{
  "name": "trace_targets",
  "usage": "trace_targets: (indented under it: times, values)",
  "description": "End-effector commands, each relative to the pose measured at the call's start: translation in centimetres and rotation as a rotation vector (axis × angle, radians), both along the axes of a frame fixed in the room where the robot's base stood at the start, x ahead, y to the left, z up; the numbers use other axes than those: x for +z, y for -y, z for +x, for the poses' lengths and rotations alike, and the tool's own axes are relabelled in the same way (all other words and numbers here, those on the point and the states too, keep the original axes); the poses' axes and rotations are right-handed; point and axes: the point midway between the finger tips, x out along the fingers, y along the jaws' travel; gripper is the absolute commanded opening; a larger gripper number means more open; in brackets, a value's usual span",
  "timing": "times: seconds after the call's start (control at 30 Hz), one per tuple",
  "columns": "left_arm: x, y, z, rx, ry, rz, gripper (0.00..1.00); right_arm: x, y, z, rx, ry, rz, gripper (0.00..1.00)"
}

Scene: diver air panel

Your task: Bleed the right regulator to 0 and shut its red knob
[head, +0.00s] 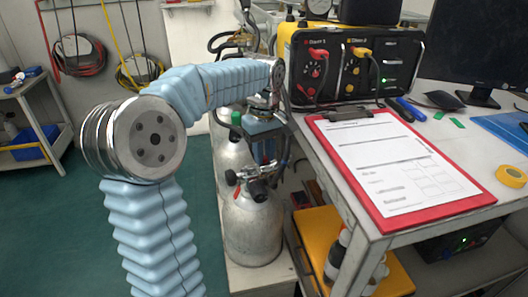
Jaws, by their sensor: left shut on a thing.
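A silver cylinder (253,228) stands upright below the bench's left edge. On its top is a metal valve and regulator assembly (258,186) with dark fittings and a small red part (238,191), perhaps the red knob. My left arm reaches over from the left, and my left gripper (264,152) points down just above this assembly. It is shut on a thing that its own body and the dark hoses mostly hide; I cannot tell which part. A second cylinder (232,155) with a green knob (236,118) stands behind. No gauge reading is legible.
A yellow and black diver air panel (350,62) stands on the bench. A red clipboard (452,207) lies at the bench's left edge, close to my gripper. Dark hoses run beside the gripper. A yellow case (318,226) with bottles sits below. Open green floor lies left.

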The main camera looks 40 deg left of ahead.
Motion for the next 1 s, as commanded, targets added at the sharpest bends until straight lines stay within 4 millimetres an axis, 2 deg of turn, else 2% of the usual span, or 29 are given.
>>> trace_targets:
  times: [0.57, 0.6, 0.73, 1.0]
  values:
    - [0.01, 0.02, -0.01, 0.032, 0.0, -0.001, 0.0, 0.0, 0.0, 0.0, 0.0, 0.0, 0.0, 0.43]
    - [0.01, 0.02, -0.01, 0.032, 0.0, -0.001, 0.26, 0.0, 0.0, 0.0, 0.0, 0.0, 0.0, 0.43]
    - [0.01, 0.01, 0.0, 0.031, 0.0, 0.0, 0.46, 0.0, 0.0, 0.0, 0.0, 0.0, 0.0, 0.43]
    - [0.02, 0.0, 0.0, 0.031, 0.0, 0.0, 0.48, 0.0, 0.0, 0.0, 0.0, 0.0, 0.0, 0.43]
